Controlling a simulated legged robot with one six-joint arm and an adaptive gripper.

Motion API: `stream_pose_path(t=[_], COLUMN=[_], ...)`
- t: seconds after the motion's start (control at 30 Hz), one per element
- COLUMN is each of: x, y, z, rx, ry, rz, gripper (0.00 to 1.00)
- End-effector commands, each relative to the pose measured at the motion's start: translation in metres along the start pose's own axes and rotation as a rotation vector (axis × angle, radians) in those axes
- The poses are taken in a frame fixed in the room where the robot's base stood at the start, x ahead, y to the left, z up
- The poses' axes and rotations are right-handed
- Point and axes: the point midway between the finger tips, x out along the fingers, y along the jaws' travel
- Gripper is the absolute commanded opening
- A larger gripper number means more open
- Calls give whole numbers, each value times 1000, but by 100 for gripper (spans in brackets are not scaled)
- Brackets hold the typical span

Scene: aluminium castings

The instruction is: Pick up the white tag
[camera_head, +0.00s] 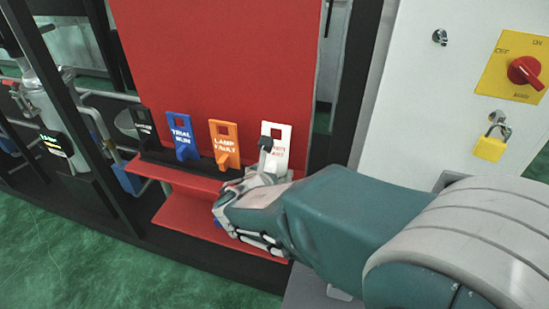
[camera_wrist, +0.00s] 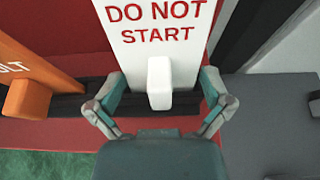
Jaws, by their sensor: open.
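The white tag (camera_head: 277,145) stands upright at the right end of a row of tags on a red rack. In the wrist view the white tag (camera_wrist: 159,38) carries red lettering reading "DO NOT START" and has a white grip block (camera_wrist: 159,83) jutting out low on its face. My gripper (camera_wrist: 163,94) is open, with one finger on each side of the grip block and gaps left between. In the head view my gripper (camera_head: 262,160) hides the lower part of the white tag.
An orange "LAMP FAULT" tag (camera_head: 225,144) stands left of the white one, then a blue tag (camera_head: 183,137) and a black tag (camera_head: 146,128). The red back panel (camera_head: 220,60) rises behind. A white cabinet with a red rotary switch (camera_head: 524,70) and yellow padlock (camera_head: 489,148) stands right.

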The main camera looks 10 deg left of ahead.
Motion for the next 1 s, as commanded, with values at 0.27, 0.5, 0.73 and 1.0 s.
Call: stream_pose_path(t=[0.27,0.5,0.73,1.0], x=[0,1,1,-9], y=[-2,-2,-3,-3], z=[-1,-1,0,24], rx=[-1,0,1,6], ry=[4,2,1,-4], rz=[-2,-4,-6,-4], gripper=[48,45,45,20])
